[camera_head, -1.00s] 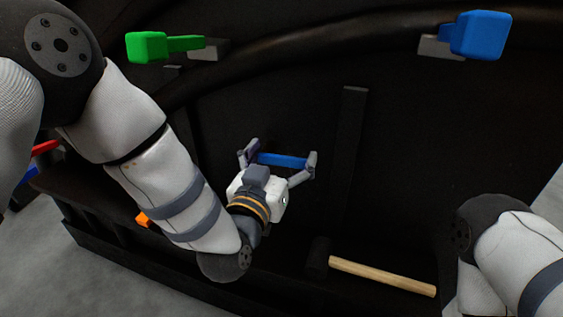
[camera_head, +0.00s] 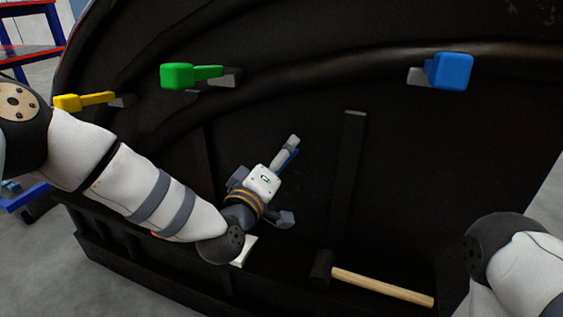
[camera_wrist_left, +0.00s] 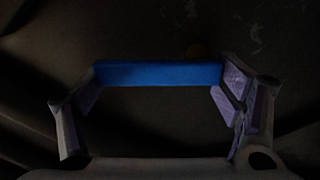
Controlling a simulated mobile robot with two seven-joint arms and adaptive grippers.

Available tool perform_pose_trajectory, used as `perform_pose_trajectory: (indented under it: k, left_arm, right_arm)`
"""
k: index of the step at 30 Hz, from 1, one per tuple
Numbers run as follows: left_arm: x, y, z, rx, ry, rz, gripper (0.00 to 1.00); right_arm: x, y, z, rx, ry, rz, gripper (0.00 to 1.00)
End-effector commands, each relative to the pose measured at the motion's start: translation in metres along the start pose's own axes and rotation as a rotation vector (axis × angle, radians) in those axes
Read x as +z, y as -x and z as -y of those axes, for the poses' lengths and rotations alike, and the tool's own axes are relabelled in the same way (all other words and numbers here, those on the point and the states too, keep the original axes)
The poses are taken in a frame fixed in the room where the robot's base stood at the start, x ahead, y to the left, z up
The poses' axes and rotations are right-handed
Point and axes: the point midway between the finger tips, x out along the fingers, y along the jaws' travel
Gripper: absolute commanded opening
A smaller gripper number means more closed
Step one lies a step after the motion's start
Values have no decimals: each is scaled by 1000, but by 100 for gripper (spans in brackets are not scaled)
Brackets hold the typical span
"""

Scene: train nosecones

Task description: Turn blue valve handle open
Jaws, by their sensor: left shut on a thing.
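My left gripper (camera_head: 290,149) is near the middle of the head view, in front of the dark panel. It is shut on a blue valve handle, a short bar that shows as a thin blue strip (camera_head: 290,157) beside a finger. In the left wrist view the handle (camera_wrist_left: 158,74) lies level across the gap, with the left gripper's fingers (camera_wrist_left: 160,100) at its two ends. The fingers stand wide apart because the bar fills the space between them. What the handle is fixed to is hidden. Only part of my right arm shows at the lower right; its gripper is out of view.
Another blue handle (camera_head: 452,71) is at the upper right. A green handle (camera_head: 190,76) and a yellow handle (camera_head: 84,101) are at the upper left. A hammer with a wooden shaft (camera_head: 382,287) lies low on the right. A dark upright bar (camera_head: 346,175) stands right of the gripper.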

Motion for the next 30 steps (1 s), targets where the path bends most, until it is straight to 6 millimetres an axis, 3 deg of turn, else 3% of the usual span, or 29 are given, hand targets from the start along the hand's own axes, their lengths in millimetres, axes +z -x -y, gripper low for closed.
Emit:
perform_pose_trajectory:
  k: [15,30]
  left_arm:
    - [-15,0,5,6,429,2,34]
    - [-21,-1,8,10,595,1,34]
  right_arm:
    - [3,-6,0,1,0,15,40]
    - [5,-11,0,1,1,26,40]
